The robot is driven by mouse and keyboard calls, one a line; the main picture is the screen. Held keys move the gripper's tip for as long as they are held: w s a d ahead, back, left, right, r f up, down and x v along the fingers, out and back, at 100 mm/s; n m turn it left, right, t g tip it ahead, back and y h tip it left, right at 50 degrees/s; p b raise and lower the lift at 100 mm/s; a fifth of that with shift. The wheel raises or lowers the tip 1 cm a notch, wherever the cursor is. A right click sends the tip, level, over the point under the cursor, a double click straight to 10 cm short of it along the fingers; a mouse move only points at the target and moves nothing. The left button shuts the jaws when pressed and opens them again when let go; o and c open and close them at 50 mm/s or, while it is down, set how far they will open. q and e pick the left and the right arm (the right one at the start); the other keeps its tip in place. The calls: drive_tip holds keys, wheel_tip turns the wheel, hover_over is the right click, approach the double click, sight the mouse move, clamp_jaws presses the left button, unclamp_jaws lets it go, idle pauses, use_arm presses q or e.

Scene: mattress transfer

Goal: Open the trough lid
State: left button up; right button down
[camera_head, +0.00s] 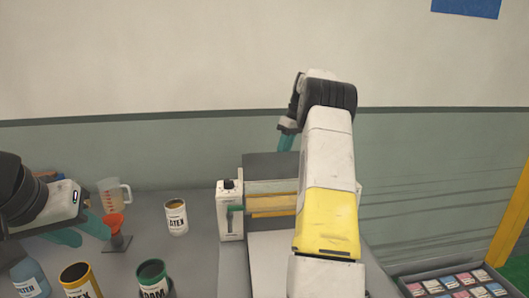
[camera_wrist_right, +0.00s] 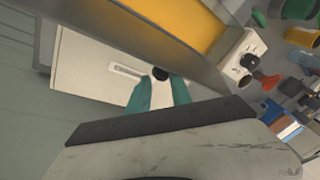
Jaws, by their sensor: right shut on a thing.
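The trough (camera_head: 272,205) is part of a white-ended machine at the middle of the head view, with yellow-orange colour along it. The trough lid (camera_head: 275,165) appears as a dark grey panel raised behind it. My right gripper (camera_head: 287,138) is at the lid's upper edge, its teal fingers mostly hidden by my arm. In the right wrist view my right gripper (camera_wrist_right: 160,88) is shut around a small piece with a black end, seemingly the lid's handle. My left gripper (camera_head: 92,236) is open and empty above the left of the table, away from the trough.
A yellow can (camera_head: 78,282) and a green can (camera_head: 152,278) are in front. A tray of coloured packets (camera_head: 403,283) lies right.

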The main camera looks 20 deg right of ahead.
drive_tip(key=shift+w+d+f, duration=0.1)
drive_tip(key=shift+d+f, duration=0.55)
drive_tip(key=shift+f, duration=0.15)
drive_tip(key=c, duration=1.5)
unclamp_jaws()
drive_tip(key=o, duration=0.3)
drive_tip(key=shift+w+d+f, duration=0.1)
drive_tip(key=shift+d+f, duration=0.1)
drive_tip(key=shift+a, duration=0.25)
drive_tip(key=shift+r, duration=0.25)
drive_tip(key=v, duration=0.9)
drive_tip(key=shift+a, duration=0.15)
